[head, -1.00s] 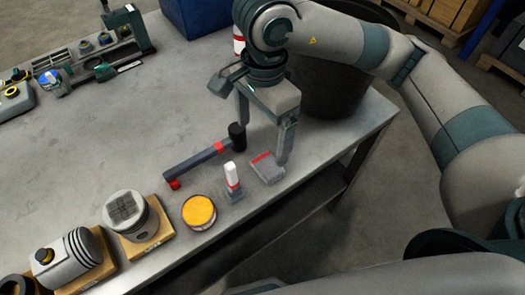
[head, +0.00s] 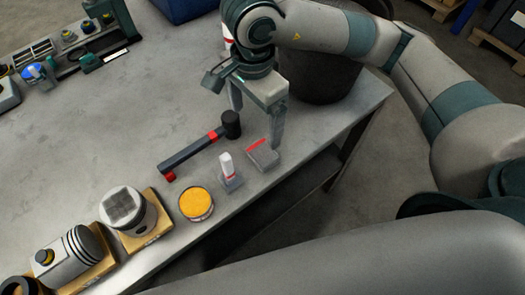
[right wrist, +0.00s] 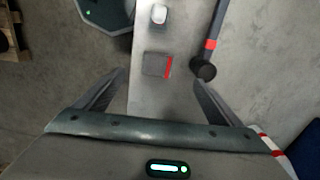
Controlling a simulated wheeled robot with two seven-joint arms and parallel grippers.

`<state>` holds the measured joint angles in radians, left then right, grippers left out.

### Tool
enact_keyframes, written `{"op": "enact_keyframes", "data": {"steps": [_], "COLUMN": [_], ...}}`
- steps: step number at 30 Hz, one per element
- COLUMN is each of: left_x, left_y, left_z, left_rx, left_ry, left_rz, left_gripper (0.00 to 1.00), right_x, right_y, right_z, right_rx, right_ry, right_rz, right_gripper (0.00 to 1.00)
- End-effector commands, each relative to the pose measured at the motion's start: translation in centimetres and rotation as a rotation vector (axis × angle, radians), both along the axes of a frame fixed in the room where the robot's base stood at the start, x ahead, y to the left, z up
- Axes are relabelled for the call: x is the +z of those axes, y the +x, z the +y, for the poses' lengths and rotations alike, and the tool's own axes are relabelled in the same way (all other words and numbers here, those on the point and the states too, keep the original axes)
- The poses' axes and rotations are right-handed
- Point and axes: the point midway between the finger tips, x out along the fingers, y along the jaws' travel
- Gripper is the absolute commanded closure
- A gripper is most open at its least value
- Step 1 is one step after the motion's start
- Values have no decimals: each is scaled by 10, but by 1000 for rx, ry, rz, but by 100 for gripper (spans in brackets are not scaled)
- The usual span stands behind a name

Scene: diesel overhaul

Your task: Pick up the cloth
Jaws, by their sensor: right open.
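The cloth (head: 262,155) looks like a small folded grey square with a red stripe, lying flat near the front edge of the workbench. It also shows in the right wrist view (right wrist: 155,65), ahead of the fingers and roughly centred between them. My right gripper (head: 256,127) is open and empty, pointing down above the bench. In the head view its nearer finger overlaps the cloth's far right corner; I cannot tell whether they touch. Both fingers show apart in the right wrist view (right wrist: 160,80). My left gripper is not in view.
A black-headed hammer (head: 200,147) lies left of the cloth. A white-capped bottle (head: 227,170) and an orange-topped tin (head: 195,204) stand close by. Pistons on wooden blocks (head: 157,222) are at lower left. A dark bin (head: 318,90) is behind the gripper. The bench's middle is bare.

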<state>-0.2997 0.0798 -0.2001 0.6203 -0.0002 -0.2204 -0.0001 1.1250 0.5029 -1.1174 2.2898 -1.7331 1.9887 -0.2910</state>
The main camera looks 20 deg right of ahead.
Motion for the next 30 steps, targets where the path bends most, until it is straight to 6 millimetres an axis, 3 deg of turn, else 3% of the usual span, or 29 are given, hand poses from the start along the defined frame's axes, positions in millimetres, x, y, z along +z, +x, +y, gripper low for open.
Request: {"op": "enact_keyframes", "data": {"steps": [15, 30], "left_x": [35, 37], "left_y": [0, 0], "left_z": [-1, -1], "left_rx": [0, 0], "left_ry": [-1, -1], "left_rz": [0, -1], "left_gripper": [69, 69], "right_x": [-82, -92], "right_y": [-1, 0], "right_z": [-1, -1], "right_rx": [-2, 0], "right_ry": [-1, 0], "right_rz": [5, 1], "right_gripper": [11, 11]}}
